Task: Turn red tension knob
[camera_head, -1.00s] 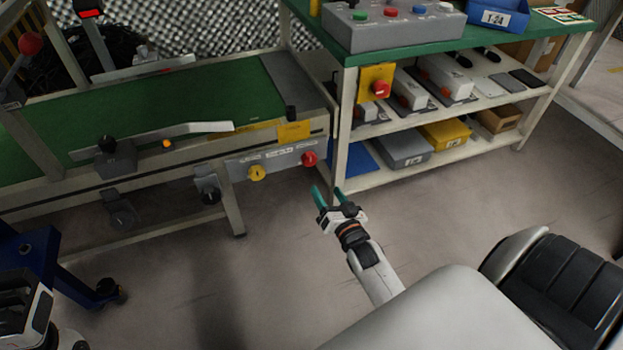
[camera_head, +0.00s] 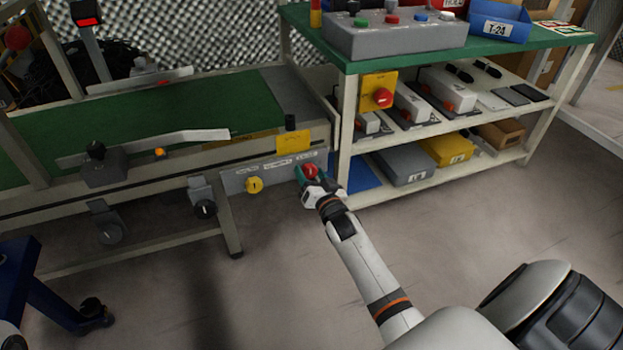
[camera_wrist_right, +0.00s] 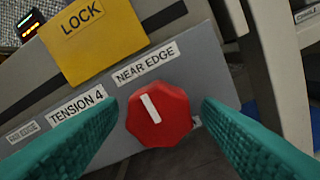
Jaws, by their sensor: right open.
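The red tension knob (camera_head: 311,170) is on the grey front panel of the conveyor, at its right end. In the right wrist view the red knob (camera_wrist_right: 159,114) is many-sided with a white pointer line tilted a little to the left of upright. Labels "TENSION 4" and "NEAR EDGE" sit beside and above it. My right gripper (camera_head: 311,172) is open at the knob. Its teal fingers (camera_wrist_right: 160,125) stand on both sides of the knob, with a visible gap on each side in the wrist view. My left gripper is not in view.
A yellow knob (camera_head: 254,185) is left of the red one on the same panel. A yellow "LOCK" plate (camera_wrist_right: 92,35) is above it. A green-topped shelf bench (camera_head: 350,66) stands close on the right. The floor in front is clear.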

